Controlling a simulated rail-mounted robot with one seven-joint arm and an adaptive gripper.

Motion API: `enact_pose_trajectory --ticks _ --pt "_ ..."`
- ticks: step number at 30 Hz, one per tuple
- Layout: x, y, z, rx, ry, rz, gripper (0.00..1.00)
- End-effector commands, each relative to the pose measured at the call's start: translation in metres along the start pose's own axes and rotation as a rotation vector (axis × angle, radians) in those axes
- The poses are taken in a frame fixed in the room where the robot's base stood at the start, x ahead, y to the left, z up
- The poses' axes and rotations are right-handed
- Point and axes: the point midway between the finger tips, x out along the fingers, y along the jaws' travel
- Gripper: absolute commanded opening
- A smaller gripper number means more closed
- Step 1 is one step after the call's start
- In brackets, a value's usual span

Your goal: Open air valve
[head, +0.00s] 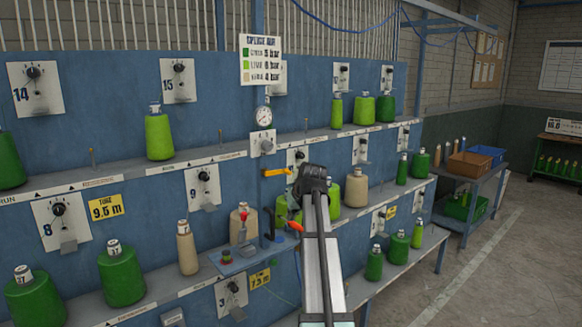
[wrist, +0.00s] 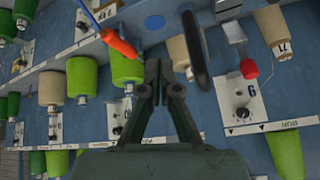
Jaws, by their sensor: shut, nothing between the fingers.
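A yellow-orange lever (head: 277,172), which looks like the air valve handle, sticks out level from the blue wall panel, below a round pressure gauge (head: 264,116). My gripper (head: 300,188) is just right of and slightly below the lever in the head view; its fingertips are largely hidden there. In the wrist view my gripper (wrist: 158,66) is shut and empty, its fingertips together in front of the panel. I cannot make out the yellow lever in the wrist view. I cannot tell whether the gripper touches the lever.
An orange-red handle (wrist: 119,42) hangs close to the fingertips, and a black handle (wrist: 194,50) stands on their other side. Green and beige yarn cones line the shelves, with one beige cone (head: 357,188) right of the arm. A red knob (head: 244,217) stands lower left.

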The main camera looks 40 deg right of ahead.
Motion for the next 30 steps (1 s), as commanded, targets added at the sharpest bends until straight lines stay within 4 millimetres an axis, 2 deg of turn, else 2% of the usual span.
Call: enact_pose_trajectory --ticks 1,9,12,17,18,24,30 --pt "-0.023 0.007 -0.019 -0.009 0.026 0.004 0.00" --pt "-0.143 0.026 -0.089 -0.088 0.146 0.007 0.00" --pt "-0.185 0.026 -0.110 -0.132 0.181 0.003 0.00" --pt "-0.238 0.013 -0.140 -0.228 0.216 -0.022 0.00" --pt "-0.242 0.009 -0.148 -0.269 0.212 -0.043 0.00" --pt "-0.237 0.000 -0.138 -0.381 0.187 -0.080 0.00" --pt "-0.237 0.000 -0.138 -0.393 0.187 -0.078 0.00"
